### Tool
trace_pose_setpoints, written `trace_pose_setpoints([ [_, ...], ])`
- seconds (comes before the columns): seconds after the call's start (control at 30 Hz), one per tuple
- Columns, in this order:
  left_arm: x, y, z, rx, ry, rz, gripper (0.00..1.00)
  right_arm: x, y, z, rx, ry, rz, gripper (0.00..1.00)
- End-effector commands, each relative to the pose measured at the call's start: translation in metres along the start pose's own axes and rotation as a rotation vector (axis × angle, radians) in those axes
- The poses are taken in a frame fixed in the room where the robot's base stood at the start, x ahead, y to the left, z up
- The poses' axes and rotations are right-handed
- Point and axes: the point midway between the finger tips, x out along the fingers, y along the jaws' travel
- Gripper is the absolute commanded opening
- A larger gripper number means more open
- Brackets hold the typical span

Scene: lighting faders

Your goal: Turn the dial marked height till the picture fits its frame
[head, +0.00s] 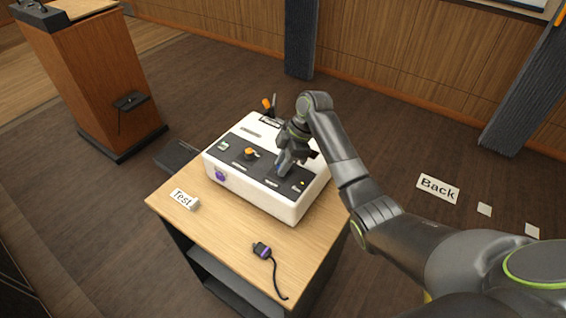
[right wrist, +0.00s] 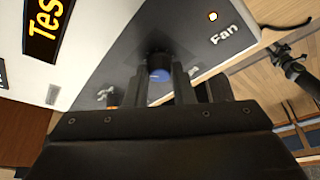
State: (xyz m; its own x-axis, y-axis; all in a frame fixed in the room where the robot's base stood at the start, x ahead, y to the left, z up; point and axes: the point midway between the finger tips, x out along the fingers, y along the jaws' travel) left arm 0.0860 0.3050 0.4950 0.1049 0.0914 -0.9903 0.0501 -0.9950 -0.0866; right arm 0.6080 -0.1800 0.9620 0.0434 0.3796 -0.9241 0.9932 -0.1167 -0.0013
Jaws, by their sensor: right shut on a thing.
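A white control box (head: 258,209) with a dark top panel stands on a small wooden table. My right gripper (head: 287,170) reaches down onto the right part of that panel. In the right wrist view its two fingers (right wrist: 160,85) are shut around a dark dial with a blue cap (right wrist: 158,69). I cannot read a height marking on it. An orange-topped knob (head: 250,152) sits to the left on the panel; an orange part (right wrist: 113,100) also shows in the right wrist view. The dial is mostly hidden in the head view. My left gripper is out of view.
A "Fan" label (right wrist: 225,34) sits by a lit lamp (right wrist: 213,16). A lectern (head: 95,85) stands left. A "Back" card (head: 437,188) lies on the floor.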

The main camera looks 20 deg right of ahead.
Motion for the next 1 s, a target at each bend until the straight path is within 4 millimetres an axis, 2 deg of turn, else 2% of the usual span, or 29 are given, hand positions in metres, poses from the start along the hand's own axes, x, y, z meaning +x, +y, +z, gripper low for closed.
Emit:
trace_pose_setpoints([
  [0.2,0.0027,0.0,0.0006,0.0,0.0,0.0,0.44,-0.0001,0.0015,-0.0002,-0.132,0.001,-0.054,0.0],
  [0.57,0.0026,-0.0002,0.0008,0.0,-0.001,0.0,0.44,-0.0004,0.0014,-0.0004,-0.155,0.002,-0.062,0.0],
  [0.6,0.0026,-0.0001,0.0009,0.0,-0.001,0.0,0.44,-0.0004,0.0014,-0.0004,-0.155,0.002,-0.062,0.26],
  [0.73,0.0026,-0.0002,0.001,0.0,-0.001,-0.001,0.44,-0.0004,0.0013,-0.0003,-0.155,0.002,-0.062,0.43],
  [1.0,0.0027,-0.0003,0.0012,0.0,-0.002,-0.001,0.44,-0.0006,0.0013,-0.0001,-0.154,0.001,-0.062,0.44],
])
